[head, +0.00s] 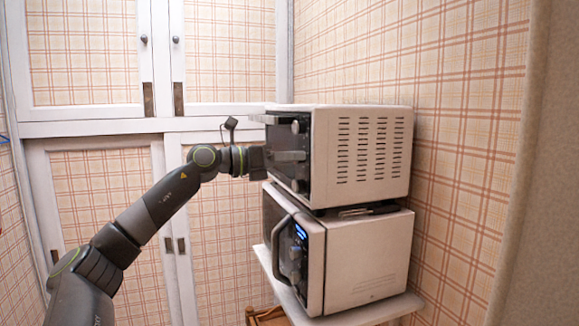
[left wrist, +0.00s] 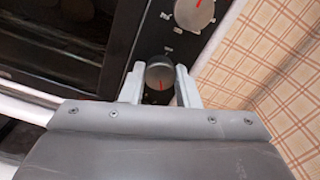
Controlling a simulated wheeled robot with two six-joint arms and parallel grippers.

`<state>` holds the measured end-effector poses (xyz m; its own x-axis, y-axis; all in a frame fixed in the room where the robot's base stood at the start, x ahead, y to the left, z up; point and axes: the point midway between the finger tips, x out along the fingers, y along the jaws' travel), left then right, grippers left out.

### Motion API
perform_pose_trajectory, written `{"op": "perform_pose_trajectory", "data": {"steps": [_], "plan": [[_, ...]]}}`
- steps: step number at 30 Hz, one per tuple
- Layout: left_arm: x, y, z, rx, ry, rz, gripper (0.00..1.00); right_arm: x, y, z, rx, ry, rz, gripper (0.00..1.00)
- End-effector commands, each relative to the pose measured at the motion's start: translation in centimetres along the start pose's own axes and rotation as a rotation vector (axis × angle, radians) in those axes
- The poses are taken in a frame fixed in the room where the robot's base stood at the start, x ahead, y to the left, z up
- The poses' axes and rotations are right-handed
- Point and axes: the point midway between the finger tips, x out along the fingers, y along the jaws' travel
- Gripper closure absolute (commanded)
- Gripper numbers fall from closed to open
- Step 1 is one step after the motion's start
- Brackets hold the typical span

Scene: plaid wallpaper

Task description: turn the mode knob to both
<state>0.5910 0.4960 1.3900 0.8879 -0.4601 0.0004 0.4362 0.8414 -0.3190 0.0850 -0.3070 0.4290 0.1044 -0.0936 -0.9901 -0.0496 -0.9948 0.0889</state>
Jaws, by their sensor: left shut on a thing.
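A white toaster oven (head: 360,155) has a dark front panel with knobs, facing left in the head view. My left gripper (head: 289,156) reaches that panel from the left. In the left wrist view, the two pale fingers of my left gripper (left wrist: 159,84) are shut on a round grey knob (left wrist: 160,72) with a red pointer mark. The mark points toward the bottom of that view. A second knob (left wrist: 194,12) with a red mark sits further up the panel, apart from the fingers. The printed labels are too small to read, so I cannot tell which knob is the mode knob.
The oven stands on a white microwave (head: 365,262) with a curved handle and a lit display. A dark flat item (head: 368,210) lies between them. Both stand on a white shelf (head: 372,314). Plaid wall is close behind on the right; white-framed cupboard doors (head: 205,52) stand at the back.

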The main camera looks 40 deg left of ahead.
Motion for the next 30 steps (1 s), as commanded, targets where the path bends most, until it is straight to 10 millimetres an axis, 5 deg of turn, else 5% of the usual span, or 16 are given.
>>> {"op": "perform_pose_trajectory", "data": {"steps": [15,30], "plan": [[0.0,0.0,-0.1,0.408,-0.002,-0.001,0.94,2.3,-0.2,0.3,0.000,0.000,-0.001,1.00],[0.0,0.0,0.0,0.538,0.000,0.000,0.94,2.8,-0.5,0.3,0.001,0.000,-0.003,1.00]]}}
